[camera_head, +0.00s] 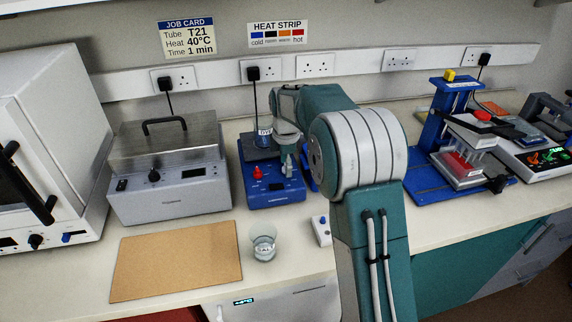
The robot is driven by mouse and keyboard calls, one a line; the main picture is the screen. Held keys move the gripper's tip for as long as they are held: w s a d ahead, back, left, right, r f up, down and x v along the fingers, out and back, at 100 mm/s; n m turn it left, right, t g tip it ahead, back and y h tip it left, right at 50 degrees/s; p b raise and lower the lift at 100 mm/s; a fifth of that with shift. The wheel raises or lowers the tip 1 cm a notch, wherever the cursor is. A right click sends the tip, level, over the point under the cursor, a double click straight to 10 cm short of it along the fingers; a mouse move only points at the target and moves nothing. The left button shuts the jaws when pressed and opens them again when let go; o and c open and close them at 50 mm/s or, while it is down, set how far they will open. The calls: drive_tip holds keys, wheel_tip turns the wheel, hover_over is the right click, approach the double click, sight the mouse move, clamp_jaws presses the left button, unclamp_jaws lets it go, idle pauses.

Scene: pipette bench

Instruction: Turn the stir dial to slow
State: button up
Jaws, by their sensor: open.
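A blue stirrer unit (275,198) stands on the bench with a dark top plate. A red knob (258,173) shows on the left of its sloped front. I cannot read any dial marks, and a second knob could be hidden behind my gripper. A beaker with a blue label (264,137) stands on the top plate. My gripper (289,172) is small in view, just over the right part of the unit's front, to the right of the red knob. It is open; I cannot tell whether it touches anything. My arm hides what lies right of the unit.
A grey water bath (170,190) with a metal lid stands to the left. A glass beaker (263,243) and a brown board (175,262) lie in front. A blue press (440,150) stands right.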

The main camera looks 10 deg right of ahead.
clamp_jaws()
drive_tip(key=shift+m, duration=0.3)
drive_tip(key=m, duration=0.3)
drive_tip(key=shift+m, duration=0.3)
drive_tip(key=m, duration=0.4)
drive_tip(key=shift+f, duration=0.1)
drive_tip(key=m, duration=0.5)
drive_tip(key=shift+m, duration=2.3)
